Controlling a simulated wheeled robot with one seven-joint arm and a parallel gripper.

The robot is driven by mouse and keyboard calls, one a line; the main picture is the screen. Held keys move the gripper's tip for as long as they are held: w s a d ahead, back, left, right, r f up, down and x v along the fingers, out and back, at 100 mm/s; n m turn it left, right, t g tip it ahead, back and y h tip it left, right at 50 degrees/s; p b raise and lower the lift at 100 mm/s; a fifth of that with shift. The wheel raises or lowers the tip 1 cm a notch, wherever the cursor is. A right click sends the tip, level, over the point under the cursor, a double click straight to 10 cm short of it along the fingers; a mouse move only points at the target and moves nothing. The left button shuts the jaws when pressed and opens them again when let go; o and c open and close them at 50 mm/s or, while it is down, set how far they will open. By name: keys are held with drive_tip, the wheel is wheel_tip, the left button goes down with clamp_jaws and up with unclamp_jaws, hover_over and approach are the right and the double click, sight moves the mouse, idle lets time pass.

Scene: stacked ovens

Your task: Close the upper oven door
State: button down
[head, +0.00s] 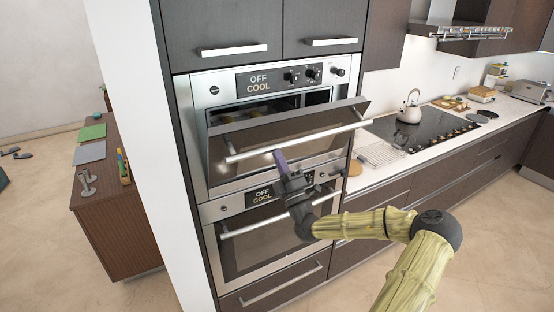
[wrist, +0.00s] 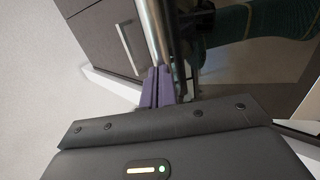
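The upper oven door (head: 285,128) is hinged at its bottom and hangs partly open, tilted outward. Its top edge stands away from the oven, and part of the cavity shows above it. Its long metal handle (head: 325,134) runs across the front and also shows in the wrist view (wrist: 155,30). My gripper (head: 279,157) is in front of the door, its purple fingertips at the handle's lower side. In the wrist view the purple fingers (wrist: 157,88) lie close together, looking shut, with the handle just beyond them. I cannot tell whether they touch it.
The lower oven (head: 265,240) is closed below, with its own handle. To the right is a counter with a cooktop (head: 425,128) and a kettle (head: 409,108). A brown cabinet (head: 105,210) stands at the left. The floor in front is clear.

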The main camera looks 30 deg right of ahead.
sight(265, 133)
drive_tip(key=p+x, duration=0.2)
drive_tip(key=x, duration=0.2)
drive_tip(key=p+x, duration=0.2)
drive_tip(key=x, duration=0.1)
drive_tip(key=f+p+x, duration=0.1)
drive_tip(key=x, duration=0.3)
drive_tip(key=shift+w+r+p, duration=0.2)
drive_tip(key=shift+w+p, duration=0.2)
drive_tip(key=shift+w, duration=0.2)
drive_tip(key=shift+w+d+r, duration=0.1)
drive_tip(key=shift+w+r, duration=0.1)
drive_tip(key=shift+w, duration=0.35)
drive_tip(key=shift+f, duration=0.1)
drive_tip(key=shift+s+f+p, duration=0.2)
drive_tip(key=shift+s+p, duration=0.2)
drive_tip(key=shift+p, duration=0.05)
drive_tip(key=s+a+f+b, duration=0.1)
drive_tip(key=s+b, duration=0.3)
drive_tip(key=s, duration=0.8)
drive_tip(key=shift+s+f, duration=0.4)
drive_tip(key=shift+f, duration=0.15)
